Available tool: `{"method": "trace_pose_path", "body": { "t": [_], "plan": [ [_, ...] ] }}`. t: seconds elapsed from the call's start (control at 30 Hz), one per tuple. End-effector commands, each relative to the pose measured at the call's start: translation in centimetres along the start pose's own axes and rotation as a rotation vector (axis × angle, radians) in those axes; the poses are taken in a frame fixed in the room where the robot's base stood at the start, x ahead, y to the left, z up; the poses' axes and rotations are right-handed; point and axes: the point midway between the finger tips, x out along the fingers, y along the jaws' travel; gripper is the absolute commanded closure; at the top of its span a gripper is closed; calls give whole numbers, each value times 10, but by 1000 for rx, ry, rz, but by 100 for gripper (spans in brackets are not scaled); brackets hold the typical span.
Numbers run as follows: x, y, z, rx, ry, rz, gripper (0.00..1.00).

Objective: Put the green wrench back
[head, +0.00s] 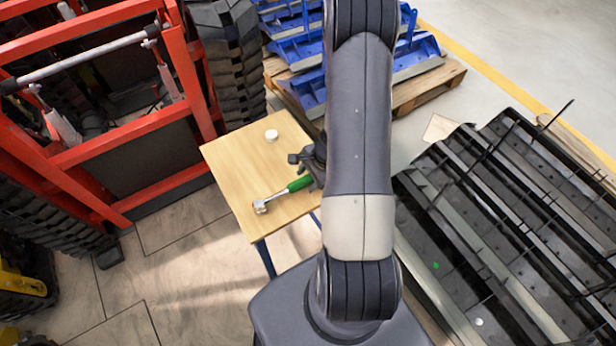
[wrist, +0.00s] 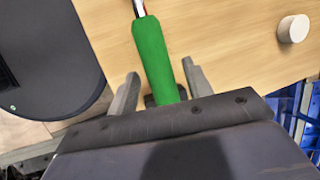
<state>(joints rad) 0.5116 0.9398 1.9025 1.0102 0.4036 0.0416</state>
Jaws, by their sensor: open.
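The green-handled wrench (head: 281,194) lies on a small wooden table (head: 233,165), its silver head toward the table's left front edge. In the wrist view the wrench's green handle (wrist: 154,58) runs down between the two fingers of my gripper (wrist: 158,85). The fingers are open, one on each side of the handle, with a gap to it on both sides. The silver shaft leaves the top of the wrist view. In the head view my arm hides most of my gripper (head: 309,168) and the table's right part.
A white round object (head: 271,135) stands on the table behind the wrench; it also shows in the wrist view (wrist: 293,28). A red frame (head: 170,80) stands left, blue parts on a pallet (head: 430,88) behind, and dark metal racks (head: 500,220) right. Floor is free at front left.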

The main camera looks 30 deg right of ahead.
Motion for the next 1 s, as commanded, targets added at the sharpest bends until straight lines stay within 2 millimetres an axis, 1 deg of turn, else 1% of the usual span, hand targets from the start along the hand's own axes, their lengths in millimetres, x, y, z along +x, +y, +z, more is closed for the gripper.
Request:
{"method": "trace_pose_path", "body": {
  "t": [0.07,0.17,0.4,0.6,0.7,0.8,1.0],
  "plan": [
    [-4,-1,1,0,0,0,52],
    [-17,-2,0,-1,1,-3,52],
    [-66,-2,0,0,3,-5,52],
    [-100,-1,0,1,3,-3,52],
    [-111,-1,0,0,2,-3,52],
    [-118,-1,0,0,0,-2,52],
    [-122,0,0,0,0,1,52]
  ]
}}
